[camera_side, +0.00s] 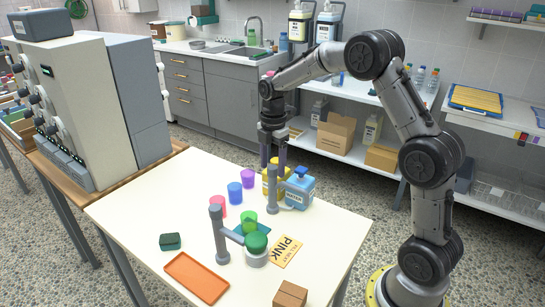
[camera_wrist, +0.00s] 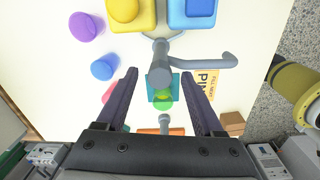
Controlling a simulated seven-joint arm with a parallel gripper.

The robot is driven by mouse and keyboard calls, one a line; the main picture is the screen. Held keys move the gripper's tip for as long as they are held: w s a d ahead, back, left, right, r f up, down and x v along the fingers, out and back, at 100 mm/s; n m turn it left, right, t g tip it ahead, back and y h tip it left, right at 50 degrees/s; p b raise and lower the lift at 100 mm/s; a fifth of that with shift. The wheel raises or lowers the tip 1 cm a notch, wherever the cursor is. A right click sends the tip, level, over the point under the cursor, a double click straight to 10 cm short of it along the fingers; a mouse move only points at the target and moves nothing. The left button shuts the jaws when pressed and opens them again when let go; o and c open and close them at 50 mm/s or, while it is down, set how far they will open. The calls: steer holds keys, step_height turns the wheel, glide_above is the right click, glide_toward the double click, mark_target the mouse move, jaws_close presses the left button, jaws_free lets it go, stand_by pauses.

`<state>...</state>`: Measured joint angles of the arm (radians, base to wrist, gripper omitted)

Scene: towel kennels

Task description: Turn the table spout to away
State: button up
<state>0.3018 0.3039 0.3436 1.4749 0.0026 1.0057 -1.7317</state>
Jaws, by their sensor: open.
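A grey post with a bent spout arm stands on the white table, and I take it as the table spout (camera_side: 272,186). In the wrist view the spout (camera_wrist: 205,61) reaches right from the post, its end clear of the green cup (camera_wrist: 163,99). In the wrist view my gripper (camera_wrist: 164,85) shows two spread dark fingers with nothing held. Whether a finger touches the post cannot be told.
A yellow bottle (camera_wrist: 135,14) and a blue bottle (camera_side: 299,189) stand close behind the post. Pink (camera_side: 218,206), blue (camera_side: 235,193) and purple (camera_side: 249,178) cups stand left. In front are a second grey post (camera_side: 218,238), green-domed piece (camera_side: 256,243), "PINK" card (camera_side: 287,251) and orange tray (camera_side: 196,278).

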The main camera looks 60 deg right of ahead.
step_height(320, 180, up, 14)
stand_by(0.5)
steer(key=shift+s+a+f, duration=0.1)
steer(key=s+a+r+m+t, duration=0.1)
steer(key=s+a+r+t, duration=0.1)
steer(key=s+a+r, duration=0.4)
steer(key=s+a+r+m+t, duration=0.1)
steer(key=s+a+r, duration=0.25)
steer(key=s, duration=0.45)
steer(key=s+a+f+m+t, duration=0.2)
steer(key=s+a+f+m, duration=0.1)
steer(key=s+f+m, duration=0.9)
steer(key=shift+s+a+m, duration=0.4)
steer(key=shift+s+m, duration=0.05)
steer(key=shift+m, duration=0.75)
